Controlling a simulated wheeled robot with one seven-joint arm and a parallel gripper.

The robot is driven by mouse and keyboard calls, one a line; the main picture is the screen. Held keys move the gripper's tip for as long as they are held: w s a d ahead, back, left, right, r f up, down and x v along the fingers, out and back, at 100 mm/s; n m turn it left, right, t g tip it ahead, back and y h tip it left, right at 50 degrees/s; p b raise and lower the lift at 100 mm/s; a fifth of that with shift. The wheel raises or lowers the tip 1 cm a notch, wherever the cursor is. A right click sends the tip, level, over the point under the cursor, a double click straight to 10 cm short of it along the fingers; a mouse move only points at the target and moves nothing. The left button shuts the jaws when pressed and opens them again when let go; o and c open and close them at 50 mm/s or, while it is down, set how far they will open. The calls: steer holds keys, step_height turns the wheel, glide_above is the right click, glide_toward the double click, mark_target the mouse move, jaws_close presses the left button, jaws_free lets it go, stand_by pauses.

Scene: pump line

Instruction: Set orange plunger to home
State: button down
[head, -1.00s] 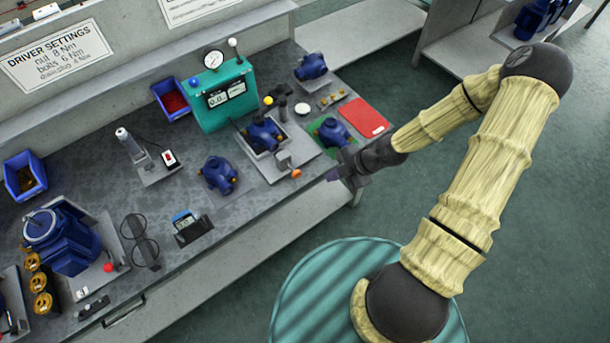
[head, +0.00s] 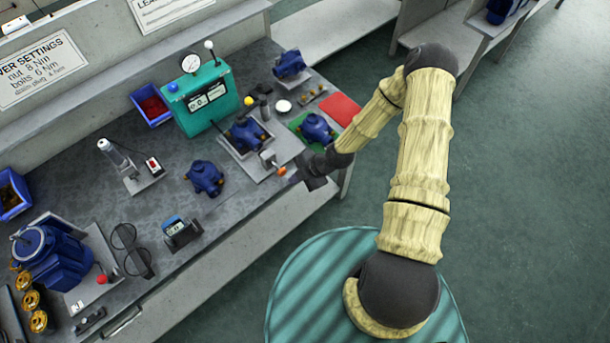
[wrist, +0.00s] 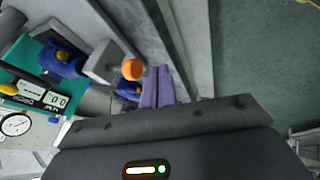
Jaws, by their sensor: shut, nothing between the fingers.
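The orange plunger (head: 281,171) shows as a round orange knob at the front of the grey fixture (head: 268,158) that holds a blue pump body (head: 247,134). In the wrist view the orange knob (wrist: 132,69) is just left of my purple fingers. My gripper (head: 294,178) is at the bench's front edge, close to the right of the knob. The fingers (wrist: 157,88) are together with nothing between them. I cannot tell whether they touch the knob. The plunger's rod is mostly hidden.
A teal gauge box (head: 203,100) stands behind the fixture. A second blue pump (head: 317,128) sits on a green mat beside my wrist. Another blue pump (head: 205,178) stands to the left. Open floor lies in front of the bench.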

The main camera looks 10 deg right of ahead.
mark_target(285, 170)
steer(key=shift+w+a, duration=0.35)
steer(key=shift+w, duration=0.2)
steer(key=shift+w+a, duration=0.3)
steer(key=shift+w, duration=0.2)
steer(key=shift+w+a+f+b, duration=0.15)
steer(key=shift+w+a+b, duration=0.5)
steer(key=shift+w, duration=0.25)
steer(key=shift+w+a, duration=0.15)
steer(key=shift+w, duration=0.25)
steer(key=shift+s+a+r, duration=0.1)
steer(key=shift+r, duration=0.15)
steer(key=shift+s, duration=0.1)
